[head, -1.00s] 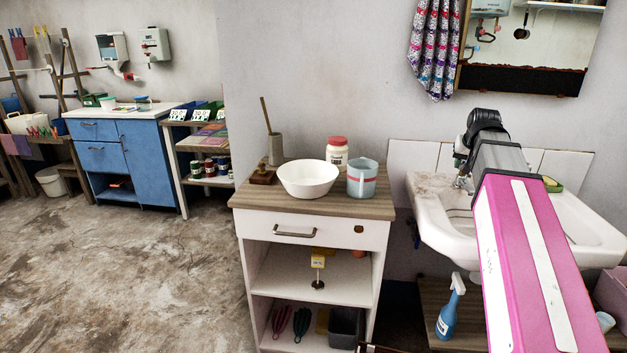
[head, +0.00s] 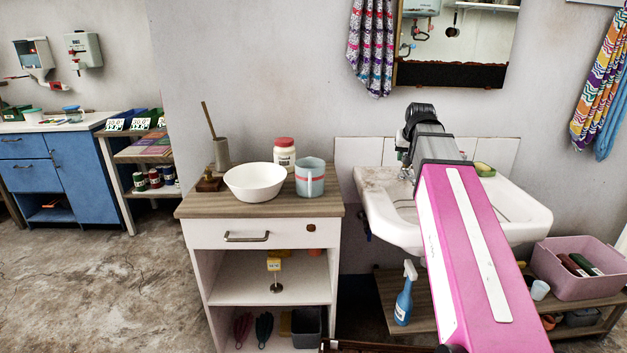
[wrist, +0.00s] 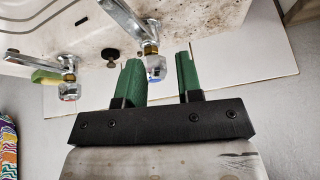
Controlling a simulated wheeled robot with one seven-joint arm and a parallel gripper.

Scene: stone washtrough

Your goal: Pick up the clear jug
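The clear jug (head: 310,179) is a translucent blue-grey vessel with a red band and a handle. It stands upright on the wooden top of a white cabinet (head: 262,236), near its right back corner. My gripper shows in the wrist view (wrist: 158,64) with two green fingers apart and nothing held between them. A tap of the sink shows behind the gap. In the head view my pink arm reaches over the sink, right of the jug, and the fingers cannot be made out there. The jug is not in the wrist view.
A white bowl (head: 254,182) stands close left of the jug, and a red-lidded jar (head: 284,154) just behind it. A brush holder (head: 221,153) is further left. The white sink (head: 520,214) with taps is to the right. A blue spray bottle (head: 404,298) stands below.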

